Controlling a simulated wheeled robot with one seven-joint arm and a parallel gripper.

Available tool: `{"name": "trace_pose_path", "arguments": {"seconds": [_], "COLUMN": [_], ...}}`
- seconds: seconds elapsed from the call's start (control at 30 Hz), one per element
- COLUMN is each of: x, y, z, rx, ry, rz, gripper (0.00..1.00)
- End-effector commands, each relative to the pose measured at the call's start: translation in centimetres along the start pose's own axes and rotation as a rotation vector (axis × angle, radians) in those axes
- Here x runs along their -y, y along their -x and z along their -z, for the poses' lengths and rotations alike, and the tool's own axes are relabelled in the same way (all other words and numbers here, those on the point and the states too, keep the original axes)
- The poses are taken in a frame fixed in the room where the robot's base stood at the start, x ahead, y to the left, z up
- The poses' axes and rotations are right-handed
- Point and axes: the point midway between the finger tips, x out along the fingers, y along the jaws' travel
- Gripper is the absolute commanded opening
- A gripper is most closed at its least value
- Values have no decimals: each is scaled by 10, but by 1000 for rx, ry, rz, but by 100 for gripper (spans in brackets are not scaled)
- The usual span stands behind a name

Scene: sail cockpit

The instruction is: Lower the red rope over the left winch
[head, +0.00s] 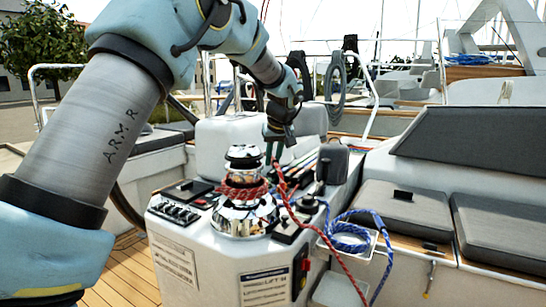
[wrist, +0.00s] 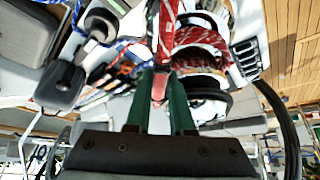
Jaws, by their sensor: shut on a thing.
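The chrome winch (head: 240,215) stands on the white console, with a black top. Red rope (head: 243,193) is wrapped around its drum, and red rope also shows around the winch (wrist: 207,85) in the wrist view. My gripper (head: 275,160) is just right of and behind the winch, near its top. Its green fingers (wrist: 161,102) are shut on a red rope end (wrist: 160,84). From the fingers, a length of red rope (head: 318,236) runs down over the console's right side and out of the picture. Whether it joins the wraps is unclear.
A blue rope (head: 350,232) is coiled beside the console's right side. A switch panel (head: 174,212) lies left of the winch. Grey seat cushions (head: 390,205) are at right, with wooden decking (head: 125,270) at lower left.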

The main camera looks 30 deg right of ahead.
Motion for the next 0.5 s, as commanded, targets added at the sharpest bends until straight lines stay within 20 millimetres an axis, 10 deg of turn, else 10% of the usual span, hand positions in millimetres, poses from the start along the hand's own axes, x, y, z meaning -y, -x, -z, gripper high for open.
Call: {"name": "trace_pose_path", "arguments": {"seconds": [0.5], "x": [0], "y": [-12], "z": [-6], "rx": [-1], "ry": [1], "rz": [-1], "gripper": [0]}}
